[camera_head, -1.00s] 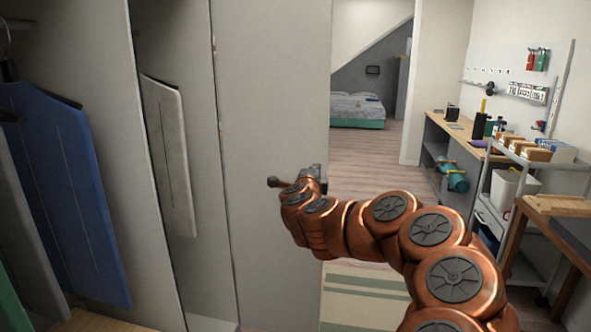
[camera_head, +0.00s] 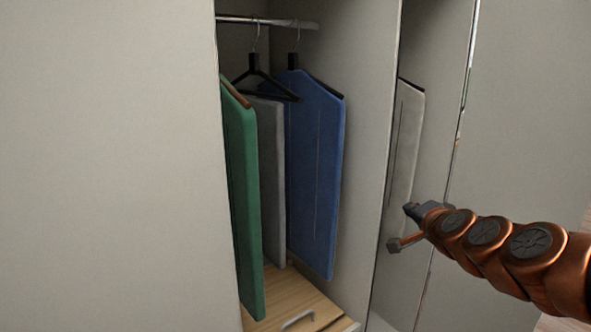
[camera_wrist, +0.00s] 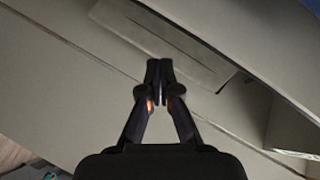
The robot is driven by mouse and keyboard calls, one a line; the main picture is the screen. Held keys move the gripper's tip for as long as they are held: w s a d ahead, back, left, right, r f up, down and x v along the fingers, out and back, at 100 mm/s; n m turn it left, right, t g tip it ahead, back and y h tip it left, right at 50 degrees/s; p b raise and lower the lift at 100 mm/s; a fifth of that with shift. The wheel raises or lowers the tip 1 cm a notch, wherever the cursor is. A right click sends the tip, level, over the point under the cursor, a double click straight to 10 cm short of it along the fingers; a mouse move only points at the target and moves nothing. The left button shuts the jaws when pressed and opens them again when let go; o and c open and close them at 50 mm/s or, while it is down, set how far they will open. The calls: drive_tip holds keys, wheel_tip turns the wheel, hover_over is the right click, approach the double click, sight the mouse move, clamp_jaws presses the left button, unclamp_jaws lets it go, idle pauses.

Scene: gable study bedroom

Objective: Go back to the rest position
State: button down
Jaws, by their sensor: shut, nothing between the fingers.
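My gripper (camera_head: 408,225) is at the right of the head view, in front of the edge of the wardrobe's right side. In the wrist view my gripper (camera_wrist: 159,68) has its two dark fingertips together, with nothing between them. A pale wardrobe panel lies beyond the fingers there. My copper arm reaches in from the right edge of the head view. The open wardrobe (camera_head: 365,60) holds a green garment (camera_head: 243,200), a grey garment (camera_head: 272,165) and a blue garment (camera_head: 314,165) on a rail.
A wooden drawer top (camera_head: 285,295) with a metal handle is below. A pale panel-like garment (camera_head: 405,140) shows right of the wardrobe opening, perhaps a reflection. A plain pale surface (camera_head: 105,160) fills the left.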

drive_tip(key=s+a+f+n+g+y, duration=0.4)
drive_tip(key=s+a+f+n+g, duration=0.4)
drive_tip(key=s+a+f, duration=0.55)
drive_tip(key=s+d+f+n+g+h, duration=0.1)
drive_tip(key=s+f+g, duration=0.15)
drive_tip(key=s, duration=0.65)
drive_tip(key=s+d+f+n+g+h, duration=0.15)
drive_tip(key=s+g, duration=0.25)
drive_tip(key=s, duration=0.5)
drive_tip(key=s+f+n+g+h, duration=0.2)
drive_tip(key=s+g, duration=0.1)
drive_tip(key=s, duration=0.6)
wheel_tip(320, 180, up, 23)
drive_tip(key=s+p, duration=0.1)
drive_tip(key=p, duration=2)
drive_tip(key=shift+s+d+t, duration=0.15)
drive_tip(key=shift+d+t, duration=0.1)
drive_tip(key=shift+t, duration=0.1)
drive_tip(key=shift+d+f+m+y, duration=0.15)
drive_tip(key=shift+m+y, duration=0.1)
